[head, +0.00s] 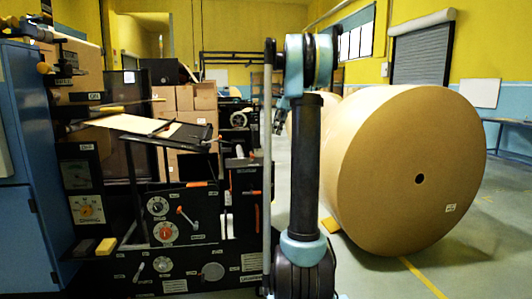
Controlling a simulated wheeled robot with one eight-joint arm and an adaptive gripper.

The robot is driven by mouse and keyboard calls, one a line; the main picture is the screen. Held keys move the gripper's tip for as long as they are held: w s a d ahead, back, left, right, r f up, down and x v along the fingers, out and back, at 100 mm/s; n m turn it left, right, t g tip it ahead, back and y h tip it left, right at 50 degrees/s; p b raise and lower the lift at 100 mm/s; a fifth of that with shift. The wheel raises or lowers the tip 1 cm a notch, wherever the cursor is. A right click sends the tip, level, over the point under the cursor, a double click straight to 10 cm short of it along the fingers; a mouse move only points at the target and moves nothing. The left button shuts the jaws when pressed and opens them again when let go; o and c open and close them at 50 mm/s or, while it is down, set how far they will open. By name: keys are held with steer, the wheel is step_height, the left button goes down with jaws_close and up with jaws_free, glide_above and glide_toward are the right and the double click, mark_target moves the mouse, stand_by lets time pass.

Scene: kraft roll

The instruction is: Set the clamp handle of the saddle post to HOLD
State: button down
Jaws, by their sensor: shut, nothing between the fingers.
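A dark control panel (130,272) stands at left centre. On it are a lever with an orange tip (187,217), a round dial with a red knob (165,232) and a pale dial (157,206) above that. The labels are too small to read, so I cannot tell which part is the saddle post's clamp handle or where HOLD is. My gripper (279,128) hangs beside my raised arm, in front of the panel's right side as pictured. It is small and dark, looks shut and empty, and touches no control that I can see.
A blue cabinet (25,170) is at far left. A sloped tray (150,128) juts above the panel. Open floor lies at lower right.

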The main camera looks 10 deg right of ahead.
mark_target(252, 157)
steer(key=x, duration=0.9)
steer(key=shift+w+a+f, duration=0.1)
steer(key=shift+f, duration=0.05)
steer(key=a, duration=0.1)
steer(key=a+f, duration=0.1)
steer(key=a, duration=0.1)
steer(key=shift+a+f, duration=0.2)
steer(key=shift+a, duration=0.35)
steer(key=shift+d, duration=0.2)
